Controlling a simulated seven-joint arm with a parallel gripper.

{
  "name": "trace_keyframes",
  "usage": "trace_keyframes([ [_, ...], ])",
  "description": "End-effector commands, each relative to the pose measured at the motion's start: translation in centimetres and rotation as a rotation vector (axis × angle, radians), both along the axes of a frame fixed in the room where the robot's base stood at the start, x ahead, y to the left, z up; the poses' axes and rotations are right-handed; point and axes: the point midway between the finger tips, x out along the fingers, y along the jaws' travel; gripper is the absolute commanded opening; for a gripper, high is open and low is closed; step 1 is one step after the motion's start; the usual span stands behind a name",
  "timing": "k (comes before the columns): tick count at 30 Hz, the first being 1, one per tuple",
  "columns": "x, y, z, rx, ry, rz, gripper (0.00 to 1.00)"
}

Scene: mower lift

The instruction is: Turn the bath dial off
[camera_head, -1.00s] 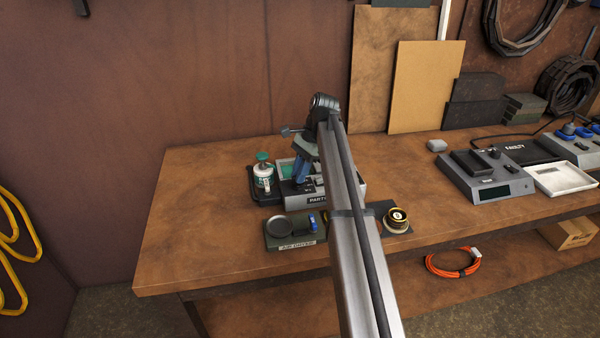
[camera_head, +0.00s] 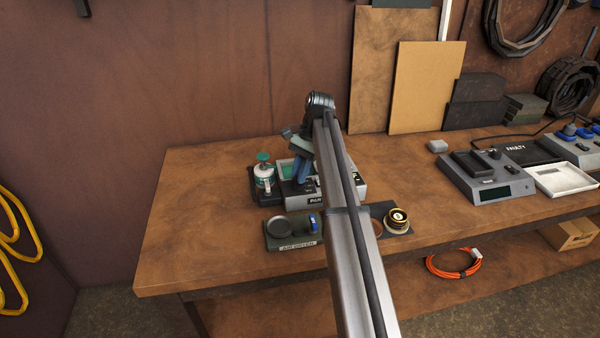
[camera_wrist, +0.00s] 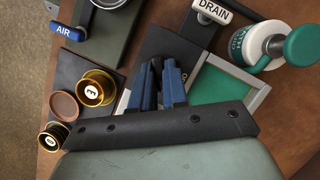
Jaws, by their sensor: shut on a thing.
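My gripper, with blue fingers, is down at the bath's dark control area in the head view (camera_head: 302,172) and the wrist view (camera_wrist: 158,88). The fingers are close together, shut on what seems to be the bath dial. The dial itself is hidden by the fingers, so I cannot see its setting.
A white-and-green bottle (camera_head: 263,176) stands left of the bath. The air dryer (camera_head: 291,232), with a blue handle, sits in front. Brass round pieces (camera_wrist: 94,87) lie on a dark mat beside it. A DRAIN tag (camera_wrist: 212,12) is near the bath. The bench's left part is clear.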

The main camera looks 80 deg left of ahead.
Motion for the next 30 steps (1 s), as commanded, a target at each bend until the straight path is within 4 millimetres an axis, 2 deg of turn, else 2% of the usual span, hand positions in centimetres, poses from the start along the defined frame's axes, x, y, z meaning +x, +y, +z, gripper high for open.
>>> trace_keyframes([
  [1,0.0,-0.2,-0.3,-0.004,-0.003,0.0,0.16],
  [9,0.0,-0.1,-0.2,-0.002,-0.001,-0.001,0.39],
  [17,0.0,0.0,0.0,-0.001,-0.001,-0.001,0.39],
  [23,0.4,0.2,0.9,-0.001,-0.001,-0.001,0.39],
  [30,3.0,2.3,1.0,-0.002,-0.001,-0.002,0.39],
])
